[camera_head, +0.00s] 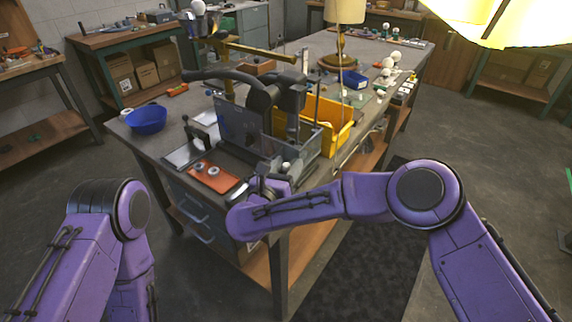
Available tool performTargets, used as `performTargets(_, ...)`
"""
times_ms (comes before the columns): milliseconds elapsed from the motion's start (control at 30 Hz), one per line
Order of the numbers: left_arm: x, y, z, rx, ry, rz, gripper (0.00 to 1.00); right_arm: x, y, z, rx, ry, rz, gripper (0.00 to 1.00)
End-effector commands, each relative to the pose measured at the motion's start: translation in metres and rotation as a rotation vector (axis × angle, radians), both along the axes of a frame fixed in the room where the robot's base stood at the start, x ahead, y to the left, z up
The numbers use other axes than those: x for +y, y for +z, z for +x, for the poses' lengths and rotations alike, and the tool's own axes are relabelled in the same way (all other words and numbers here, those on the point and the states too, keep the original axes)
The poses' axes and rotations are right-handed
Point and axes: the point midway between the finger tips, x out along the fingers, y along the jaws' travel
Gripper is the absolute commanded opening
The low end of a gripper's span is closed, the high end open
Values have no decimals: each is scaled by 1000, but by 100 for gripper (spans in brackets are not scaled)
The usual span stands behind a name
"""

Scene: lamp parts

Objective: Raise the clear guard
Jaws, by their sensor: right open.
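A dark grey bench machine (262,97) with thick black arms stands near the front corner of the workbench.
A blue bowl (146,119) stands left on the workbench (172,137). An orange tray (212,177) with small round parts lies near the front edge. A yellow bin (331,117) stands right of the machine. A lamp (342,30) stands farther back.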

Motion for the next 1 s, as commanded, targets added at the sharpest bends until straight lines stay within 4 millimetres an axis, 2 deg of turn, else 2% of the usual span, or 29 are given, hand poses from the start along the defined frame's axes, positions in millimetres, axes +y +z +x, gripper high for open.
performTargets(133, 0, 0, 0, 0, 0, 0, 52, 0, 0, 0, 0, 0, 0, 51)
performTargets(200, 0, 0, 0, 0, 0, 0, 52, 0, 0, 0, 0, 0, 0, 28)
performTargets(300, 0, 0, 0, 0, 0, 0, 52, 0, 0, 0, 0, 0, 0, 0)
performTargets(467, 0, 1, 0, 0, 0, 0, 52, 0, 3, 0, -1, 0, 0, 0)
performTargets(567, 0, 8, 0, 0, 0, 0, 52, 0, 21, 0, -3, -1, 2, 0)
performTargets(800, 0, 24, 0, 0, 0, 0, 52, 0, 80, 0, -5, 1, 2, 0)
performTargets(1000, 0, 27, 0, 0, 0, 0, 52, 0, 101, 0, -4, 1, 1, 0)
